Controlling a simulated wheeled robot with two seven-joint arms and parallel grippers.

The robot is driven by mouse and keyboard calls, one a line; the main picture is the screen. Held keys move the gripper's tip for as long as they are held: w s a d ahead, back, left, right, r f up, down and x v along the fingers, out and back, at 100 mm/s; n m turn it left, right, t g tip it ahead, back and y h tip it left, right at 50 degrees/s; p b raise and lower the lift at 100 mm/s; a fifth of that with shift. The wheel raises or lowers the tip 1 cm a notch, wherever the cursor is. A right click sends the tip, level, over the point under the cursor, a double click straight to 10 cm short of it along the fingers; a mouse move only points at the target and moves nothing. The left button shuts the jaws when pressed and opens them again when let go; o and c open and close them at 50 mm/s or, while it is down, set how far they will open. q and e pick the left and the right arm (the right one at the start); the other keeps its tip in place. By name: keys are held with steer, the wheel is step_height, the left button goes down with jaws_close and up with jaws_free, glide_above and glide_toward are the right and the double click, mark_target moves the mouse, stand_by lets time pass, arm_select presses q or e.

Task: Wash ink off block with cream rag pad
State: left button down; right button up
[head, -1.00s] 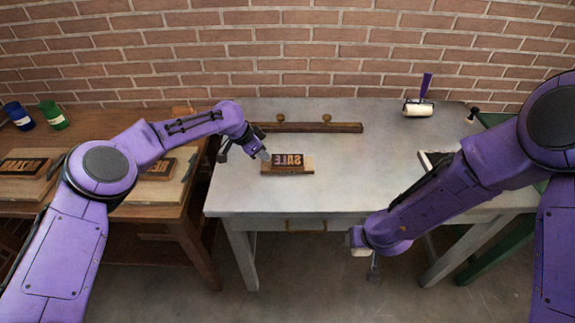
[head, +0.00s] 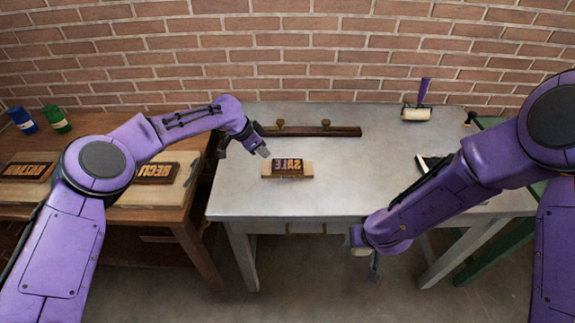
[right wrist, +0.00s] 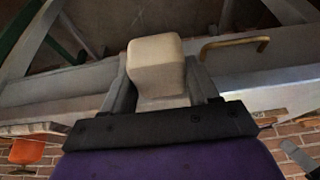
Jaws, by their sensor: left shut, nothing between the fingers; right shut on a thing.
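The block (head: 287,168) lies on the grey table, its dark face showing mirrored SALE letters and bare wood at both ends. My left gripper (head: 265,153) is shut and empty, just beyond the block's left end; I cannot tell whether it touches. My right gripper (head: 374,268) hangs in front of the table's front edge, low and right of the block. It is shut on the cream rag pad (right wrist: 155,62), a pale rounded piece between its fingers in the right wrist view. The pad is mostly hidden in the head view.
A dark rail (head: 310,131) with two brass knobs lies behind the block. A roller (head: 416,114) stands back right. A tray (head: 430,160) is partly hidden by my right arm. The grey table (head: 350,185) is clear right of the block. More lettered blocks (head: 157,172) lie left.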

arm_select(q)
steer(key=shift+r+p, duration=0.35)
steer(key=shift+r, duration=0.45)
arm_select(e)
steer(key=shift+r, duration=0.55)
